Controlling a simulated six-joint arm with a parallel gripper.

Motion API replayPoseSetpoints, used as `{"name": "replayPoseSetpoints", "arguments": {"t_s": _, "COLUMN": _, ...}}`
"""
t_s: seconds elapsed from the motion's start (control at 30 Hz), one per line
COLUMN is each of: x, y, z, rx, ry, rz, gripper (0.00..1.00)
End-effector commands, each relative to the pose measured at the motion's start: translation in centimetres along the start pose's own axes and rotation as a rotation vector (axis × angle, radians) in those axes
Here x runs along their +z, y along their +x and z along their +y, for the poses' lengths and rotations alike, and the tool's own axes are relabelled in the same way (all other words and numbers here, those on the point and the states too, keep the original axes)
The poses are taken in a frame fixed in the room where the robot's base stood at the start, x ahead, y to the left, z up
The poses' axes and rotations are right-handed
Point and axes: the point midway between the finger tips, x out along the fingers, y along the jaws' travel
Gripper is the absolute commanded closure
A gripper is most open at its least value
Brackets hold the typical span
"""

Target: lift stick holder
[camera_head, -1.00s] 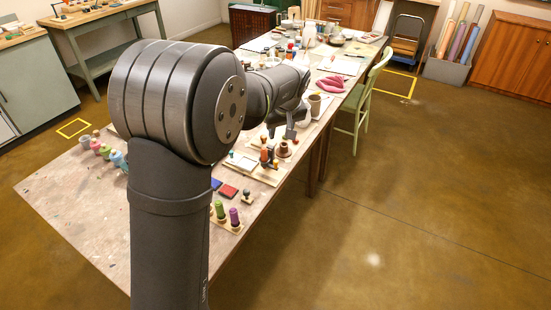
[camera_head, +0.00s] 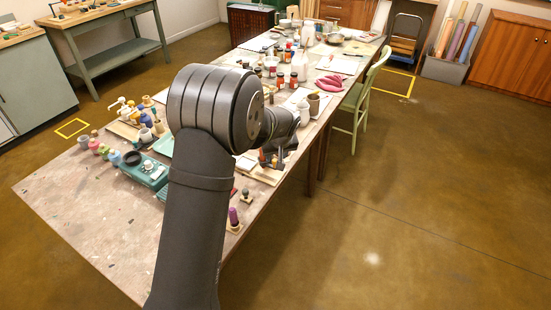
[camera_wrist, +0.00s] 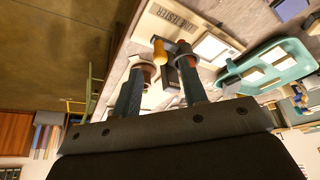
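The stick holder is a small dark block (camera_wrist: 171,74) with upright coloured sticks. In the wrist view a yellow-orange stick (camera_wrist: 160,52) and a reddish-brown one (camera_wrist: 183,48) show by it. In the head view it stands on a pale board near the table's right edge, partly hidden by my arm, with its sticks (camera_head: 273,159) visible. My gripper (camera_wrist: 158,70) is open, low over the board, with its fingers apart and the dark block showing between them. The right finger overlaps the reddish-brown stick; I cannot tell whether they touch.
A brown round pot (camera_wrist: 149,70) sits close by the left finger in the wrist view. A teal tray (camera_wrist: 292,58) with pale blocks lies to the right. Jars, bottles and a pink cloth (camera_head: 333,82) crowd the far table. The near left tabletop (camera_head: 80,205) is clear.

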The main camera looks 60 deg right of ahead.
Motion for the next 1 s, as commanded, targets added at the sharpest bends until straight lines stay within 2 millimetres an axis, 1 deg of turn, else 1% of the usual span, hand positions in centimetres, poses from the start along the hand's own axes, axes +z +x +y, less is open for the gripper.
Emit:
{"name": "replayPoseSetpoints", "arguments": {"t_s": 0.03, "x": 0.0, "y": 0.8, "z": 0.0, "rx": -0.001, "ry": 0.000, "rz": -0.001, "gripper": 0.61}}
{"name": "replayPoseSetpoints", "arguments": {"t_s": 0.2, "x": 0.0, "y": 2.4, "z": 0.0, "rx": -0.001, "ry": -0.001, "rz": -0.001, "gripper": 0.61}}
{"name": "replayPoseSetpoints", "arguments": {"t_s": 0.33, "x": -0.1, "y": 2.7, "z": 0.0, "rx": 0.000, "ry": -0.001, "rz": 0.000, "gripper": 0.61}}
{"name": "replayPoseSetpoints", "arguments": {"t_s": 0.57, "x": 0.0, "y": 2.8, "z": 0.0, "rx": 0.000, "ry": -0.001, "rz": 0.000, "gripper": 0.61}}
{"name": "replayPoseSetpoints", "arguments": {"t_s": 0.67, "x": 0.0, "y": 2.8, "z": 0.0, "rx": 0.000, "ry": -0.001, "rz": 0.000, "gripper": 0.79}}
{"name": "replayPoseSetpoints", "arguments": {"t_s": 0.7, "x": 0.0, "y": 2.8, "z": 0.0, "rx": 0.000, "ry": -0.001, "rz": 0.000, "gripper": 0.86}}
{"name": "replayPoseSetpoints", "arguments": {"t_s": 0.77, "x": 0.0, "y": 2.8, "z": 0.0, "rx": 0.000, "ry": -0.001, "rz": 0.000, "gripper": 0.98}}
{"name": "replayPoseSetpoints", "arguments": {"t_s": 0.8, "x": 0.0, "y": 2.8, "z": 0.0, "rx": 0.000, "ry": -0.001, "rz": 0.000, "gripper": 1.00}}
{"name": "replayPoseSetpoints", "arguments": {"t_s": 0.93, "x": 0.0, "y": 2.7, "z": 0.0, "rx": 0.000, "ry": -0.001, "rz": 0.000, "gripper": 1.00}}
{"name": "replayPoseSetpoints", "arguments": {"t_s": 1.0, "x": -0.2, "y": 2.3, "z": 0.0, "rx": 0.001, "ry": -0.001, "rz": 0.001, "gripper": 1.00}}
